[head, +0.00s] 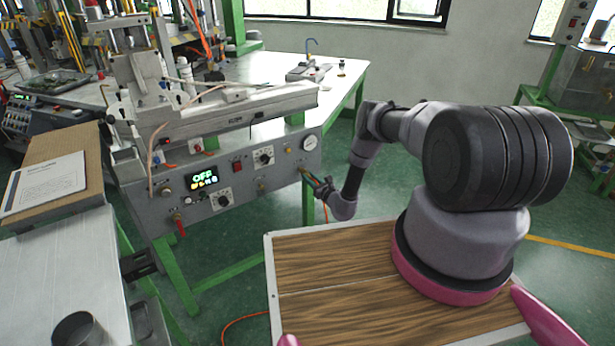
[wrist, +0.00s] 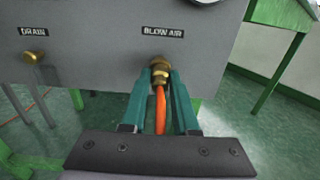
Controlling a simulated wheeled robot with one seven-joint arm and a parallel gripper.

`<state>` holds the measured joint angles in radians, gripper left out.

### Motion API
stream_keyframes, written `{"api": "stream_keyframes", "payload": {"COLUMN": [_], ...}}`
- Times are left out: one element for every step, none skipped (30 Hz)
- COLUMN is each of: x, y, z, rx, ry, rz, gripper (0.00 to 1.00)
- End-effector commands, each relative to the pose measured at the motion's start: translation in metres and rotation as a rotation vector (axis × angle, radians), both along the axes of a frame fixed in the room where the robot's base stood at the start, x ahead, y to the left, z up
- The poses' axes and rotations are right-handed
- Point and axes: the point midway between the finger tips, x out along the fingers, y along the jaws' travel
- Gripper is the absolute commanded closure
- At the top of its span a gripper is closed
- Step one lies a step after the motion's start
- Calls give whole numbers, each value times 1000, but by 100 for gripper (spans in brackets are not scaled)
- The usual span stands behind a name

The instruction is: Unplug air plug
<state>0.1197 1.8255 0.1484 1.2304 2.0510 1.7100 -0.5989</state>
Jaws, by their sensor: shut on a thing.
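The air plug (wrist: 160,76) is a brass fitting at the panel's lower edge, under the BLOW AIR label in the wrist view. An orange hose (wrist: 160,112) runs back from it between my fingers. My gripper (wrist: 161,84) has two teal fingers, one on each side of the plug, shut on it. The plug still meets the brass port on the grey machine panel (wrist: 95,60). In the head view my gripper (head: 314,181) reaches the right end of the machine's front, and the plug is too small to make out there.
A brass DRAIN fitting (wrist: 34,57) sits left of the plug. The machine's control panel (head: 225,180) has knobs, a gauge (head: 310,142) and a display (head: 203,177) reading OFF. A green frame stands below. Open green floor lies to the right of the machine.

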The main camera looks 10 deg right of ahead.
Motion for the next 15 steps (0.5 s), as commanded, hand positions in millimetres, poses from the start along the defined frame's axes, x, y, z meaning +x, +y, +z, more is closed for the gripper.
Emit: {"api": "stream_keyframes", "payload": {"x": [-2, -3, -5, -6, -7, -8, -9, -10, -12, -13, -14, -16, -17, -18, -19], "y": [-1, -2, -2, -3, -4, -4, -5, -5, -6, -6, -6, -7, -7, -8, -9], "z": [0, 0, 0, 0, 0, 0, 0, 0, 0, 0, 0, 0, 0, 0, 0], "rx": [0, 0, 0, 0, 1, 1, 1, 1, 1, 1, 0, 1, 1, 1, 1], "ry": [1, 1, 1, 1, 1, 1, 0, 0, 0, 1, 1, 1, 1, 1, 0], "rz": [0, 0, 0, 0, -1, -1, -1, -2, -1, -1, 0, 0, 0, 0, -1], "gripper": [100, 100, 100, 100, 100, 100, 100, 100, 100, 100, 100, 100, 100, 100, 100]}}
